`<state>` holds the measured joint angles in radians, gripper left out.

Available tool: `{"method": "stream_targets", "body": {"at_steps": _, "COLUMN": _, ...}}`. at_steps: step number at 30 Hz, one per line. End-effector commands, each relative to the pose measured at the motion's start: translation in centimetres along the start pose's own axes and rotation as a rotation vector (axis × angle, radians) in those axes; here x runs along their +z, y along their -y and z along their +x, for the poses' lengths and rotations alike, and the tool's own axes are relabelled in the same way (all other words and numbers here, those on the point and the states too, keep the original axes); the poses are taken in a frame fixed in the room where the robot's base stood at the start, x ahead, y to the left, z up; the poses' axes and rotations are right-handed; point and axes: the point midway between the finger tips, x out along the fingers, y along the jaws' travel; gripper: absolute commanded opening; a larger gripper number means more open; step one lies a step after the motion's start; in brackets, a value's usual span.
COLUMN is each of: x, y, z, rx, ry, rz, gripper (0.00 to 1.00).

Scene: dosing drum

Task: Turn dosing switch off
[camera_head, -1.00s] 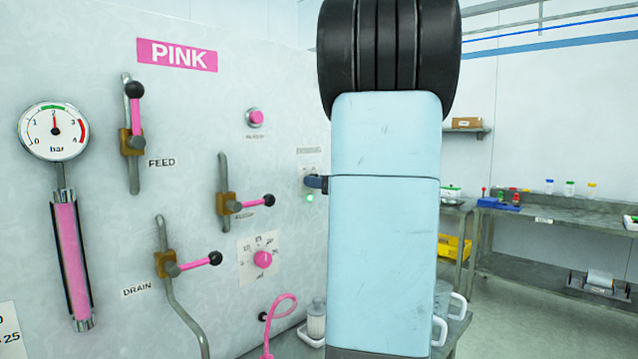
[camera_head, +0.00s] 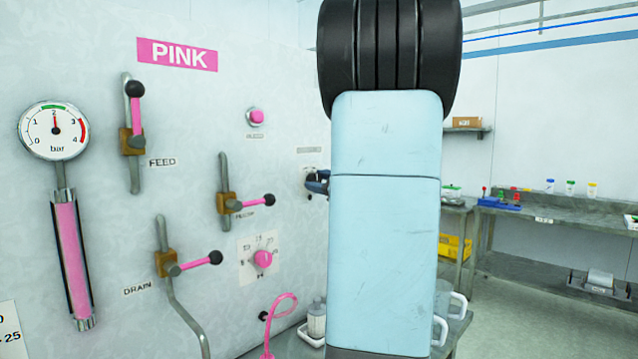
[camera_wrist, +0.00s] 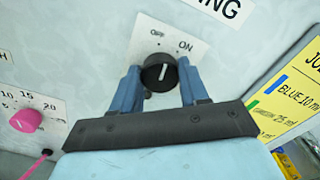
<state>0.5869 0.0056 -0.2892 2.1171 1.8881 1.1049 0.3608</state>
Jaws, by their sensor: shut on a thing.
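The dosing switch is a black round knob (camera_wrist: 153,75) with a white pointer line, on a white plate (camera_wrist: 143,48) marked OFF and ON. In the wrist view the pointer slants up and to the right, between the two words. My gripper (camera_wrist: 160,85) has its blue fingers on either side of the knob and is shut on it. In the head view my blue forearm hides most of the switch area; a fingertip of my gripper (camera_head: 318,182) shows beside the panel. A small indicator lamp (camera_head: 308,197) below it looks dark.
The panel carries a pink dial (camera_head: 263,259), a pink button (camera_head: 256,117) and pink-handled levers, including the feed lever (camera_head: 135,110). A yellow label sheet (camera_wrist: 285,110) is right of the switch. A bench (camera_head: 560,218) stands at the far right.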

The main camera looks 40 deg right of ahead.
Motion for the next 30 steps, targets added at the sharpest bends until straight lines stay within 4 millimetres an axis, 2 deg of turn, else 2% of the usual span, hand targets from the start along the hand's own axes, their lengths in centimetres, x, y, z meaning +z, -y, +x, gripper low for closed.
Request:
{"method": "stream_targets", "body": {"at_steps": 6, "x": -0.09, "y": -0.17, "z": -0.02, "rx": 0.002, "ry": -0.001, "rz": -0.178, "gripper": 0.14}}
{"method": "stream_targets", "body": {"at_steps": 15, "x": -0.1, "y": -0.31, "z": 0.02, "rx": 0.004, "ry": 0.0, "rz": -0.351, "gripper": 0.14}}
{"method": "stream_targets", "body": {"at_steps": 30, "x": -0.18, "y": -0.41, "z": 0.01, "rx": 0.006, "ry": -0.001, "rz": -0.427, "gripper": 0.14}}
